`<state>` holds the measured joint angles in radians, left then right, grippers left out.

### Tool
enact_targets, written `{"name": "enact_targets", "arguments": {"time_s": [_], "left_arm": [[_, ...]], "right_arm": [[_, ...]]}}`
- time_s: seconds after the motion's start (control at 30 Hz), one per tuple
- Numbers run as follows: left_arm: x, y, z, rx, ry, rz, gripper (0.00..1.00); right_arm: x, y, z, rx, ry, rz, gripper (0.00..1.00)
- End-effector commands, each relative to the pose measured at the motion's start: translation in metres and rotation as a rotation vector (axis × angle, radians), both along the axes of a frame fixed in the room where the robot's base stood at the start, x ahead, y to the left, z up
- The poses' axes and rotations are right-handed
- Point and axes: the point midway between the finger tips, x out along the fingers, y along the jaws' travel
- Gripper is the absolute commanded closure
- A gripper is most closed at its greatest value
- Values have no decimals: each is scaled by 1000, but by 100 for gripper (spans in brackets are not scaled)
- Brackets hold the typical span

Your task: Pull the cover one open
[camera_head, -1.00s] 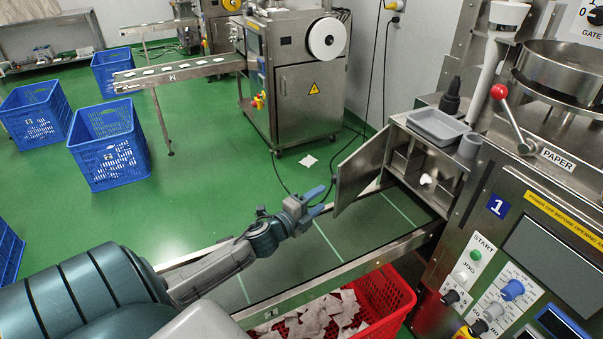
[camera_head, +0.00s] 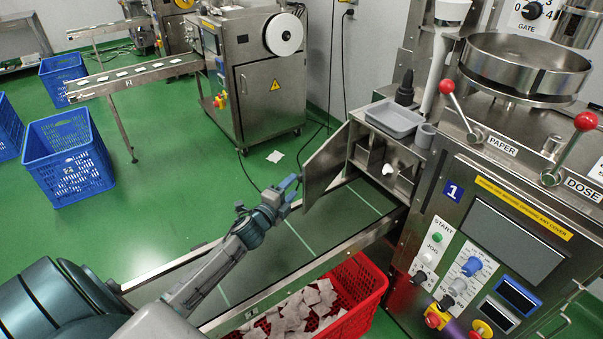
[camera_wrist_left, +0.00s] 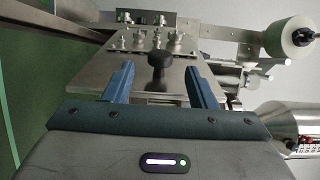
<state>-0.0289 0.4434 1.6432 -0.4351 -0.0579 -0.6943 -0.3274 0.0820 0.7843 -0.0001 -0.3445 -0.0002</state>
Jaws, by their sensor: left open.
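Cover one is a flat metal door (camera_head: 326,163) hinged at the machine marked 1, and it stands swung open over the conveyor. In the left wrist view the cover (camera_wrist_left: 178,82) fills the middle, with a dark round knob (camera_wrist_left: 158,60) on its face. My left gripper (camera_head: 293,187) is open beside the cover's free edge in the head view. In the wrist view its two blue fingers point at the cover, one on each side of the knob in the picture. I cannot tell whether they touch it. My right gripper is out of view.
The conveyor (camera_head: 318,226) runs beneath the cover. A red crate of teabags (camera_head: 367,307) stands in front of it. A grey tray (camera_head: 394,118) sits on top of the opened compartment. Blue crates (camera_head: 68,157) and another machine (camera_head: 262,90) stand farther back on the green floor.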

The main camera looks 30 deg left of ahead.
Motion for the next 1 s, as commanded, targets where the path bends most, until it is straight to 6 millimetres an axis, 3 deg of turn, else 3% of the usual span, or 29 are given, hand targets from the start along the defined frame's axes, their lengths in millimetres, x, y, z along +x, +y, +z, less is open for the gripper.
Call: {"name": "enact_targets", "arguments": {"time_s": [0.13, 0.3, 0.5, 0.93, 1.0], "left_arm": [[10, -1, 4, -4, 0, 0, 49], [35, 0, 6, -4, -1, 1, 49], [56, 0, 2, -3, 0, 0, 49], [63, 0, 0, -1, 0, -1, 49], [63, 0, 0, -1, 0, -1, 62]], "right_arm": [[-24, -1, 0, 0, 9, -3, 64], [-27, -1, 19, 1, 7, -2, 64], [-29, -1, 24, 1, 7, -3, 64], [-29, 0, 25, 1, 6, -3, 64], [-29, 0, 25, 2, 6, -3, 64]]}}
